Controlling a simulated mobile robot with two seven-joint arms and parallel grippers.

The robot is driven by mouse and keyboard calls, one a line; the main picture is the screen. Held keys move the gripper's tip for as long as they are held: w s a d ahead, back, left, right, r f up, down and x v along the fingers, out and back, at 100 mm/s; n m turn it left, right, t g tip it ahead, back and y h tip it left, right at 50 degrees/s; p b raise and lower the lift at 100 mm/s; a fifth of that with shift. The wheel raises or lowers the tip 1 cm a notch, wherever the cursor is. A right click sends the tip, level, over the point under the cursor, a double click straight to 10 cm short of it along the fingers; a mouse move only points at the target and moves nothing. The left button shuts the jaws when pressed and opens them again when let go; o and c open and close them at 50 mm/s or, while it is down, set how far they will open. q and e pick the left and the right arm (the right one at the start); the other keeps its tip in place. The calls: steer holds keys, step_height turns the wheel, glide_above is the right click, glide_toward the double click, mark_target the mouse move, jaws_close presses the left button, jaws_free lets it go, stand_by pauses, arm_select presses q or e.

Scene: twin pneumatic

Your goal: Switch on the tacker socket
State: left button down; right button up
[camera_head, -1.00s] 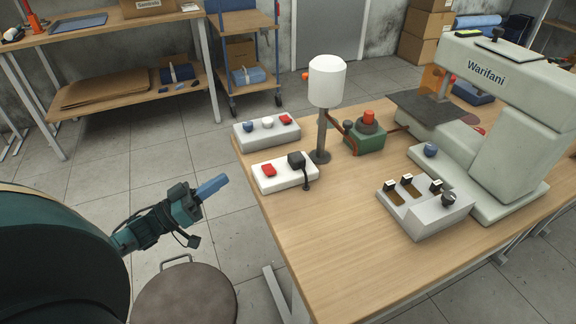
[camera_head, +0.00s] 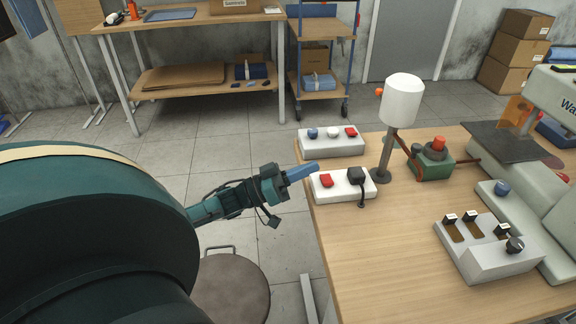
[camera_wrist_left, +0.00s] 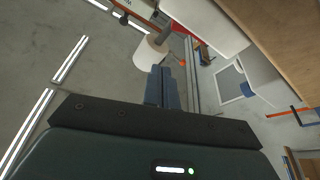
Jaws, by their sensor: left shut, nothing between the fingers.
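A white socket box (camera_head: 351,190) with a red rocker switch (camera_head: 326,181) and a black plug (camera_head: 357,175) with a cable sits at the table's left edge. Behind it, a similar pale box (camera_head: 335,148) carries a blue, a white and a red element. No readable label shows which is the tacker socket. My left gripper (camera_head: 303,172) is shut and empty. In the head view its blue fingertips overlap the back left corner of the front box; contact cannot be told. The fingers also show in the left wrist view (camera_wrist_left: 166,88). My right gripper is not in view.
A white canister (camera_head: 402,100) on a dark post stands right behind the front box. A green unit with a red button (camera_head: 432,160), a control box (camera_head: 487,248) and a large machine (camera_head: 551,130) stand farther right. The table's front middle (camera_head: 385,255) is clear.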

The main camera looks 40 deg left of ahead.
mark_target(317, 188)
arm_select(q)
steer(key=shift+x, duration=1.15)
steer(key=f, duration=0.1)
steer(key=d+f, duration=0.1)
steer(key=shift+s+f, duration=0.1)
steer(key=shift+f, duration=0.3)
steer(key=shift+s+d+f, duration=0.15)
steer(key=shift+f, duration=0.3)
